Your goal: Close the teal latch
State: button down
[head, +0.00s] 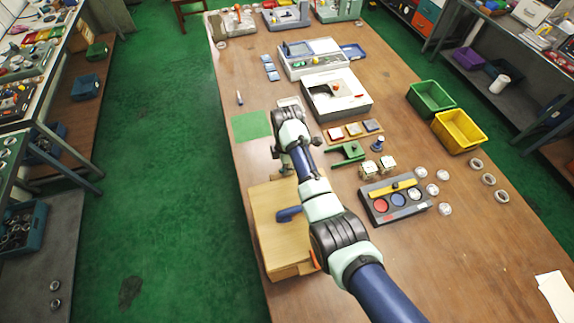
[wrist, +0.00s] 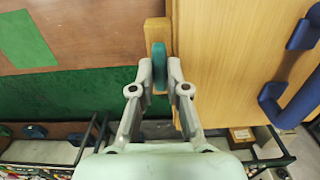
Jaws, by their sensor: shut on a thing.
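The teal latch (wrist: 160,62) is a short rounded bar in the wrist view. It lies over a small wooden block (wrist: 155,30) beside the edge of a light wooden box (wrist: 225,60). My gripper (wrist: 160,75) has its two fingertips on either side of the latch, shut on it. In the head view the wooden box (head: 268,238) stands near the table's left edge with a blue handle (head: 288,213) on it. My arm reaches over the box there and the latch is hidden. The blue handle also shows in the wrist view (wrist: 272,100).
A green mat (head: 251,126) lies beyond the box. Right of my arm are a green fixture (head: 348,152), a grey tray with coloured discs (head: 395,207) and several metal rings (head: 488,179). Green (head: 430,97) and yellow (head: 458,131) bins stand farther right. The table's front right is mostly clear.

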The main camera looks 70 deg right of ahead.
jog(key=shift+r, duration=0.1)
jog(key=m+p, duration=0.1)
jog(key=m, duration=0.1)
jog(key=m+p, duration=0.1)
jog(key=m, duration=0.1)
jog(key=shift+s+a+r+p, duration=0.1)
jog(key=shift+a+p, duration=0.1)
jog(key=shift+p, duration=0.1)
jog(key=m+p, duration=0.1)
jog(key=m, duration=0.3)
jog(key=shift+a+m+p, duration=0.2)
jog(key=shift+m+p, duration=0.2)
jog(key=m, duration=0.3)
jog(key=m+p, duration=0.1)
jog(key=shift+a, duration=0.25)
jog(key=m, duration=0.4)
jog(key=shift+w+a+m+p, duration=0.15)
jog(key=shift+w+m+p, duration=0.05)
jog(key=shift+m+p, duration=0.15)
jog(key=shift+m, duration=0.25)
jog(key=c, duration=1.2)
grip_release()
jog(key=shift+o, duration=0.2)
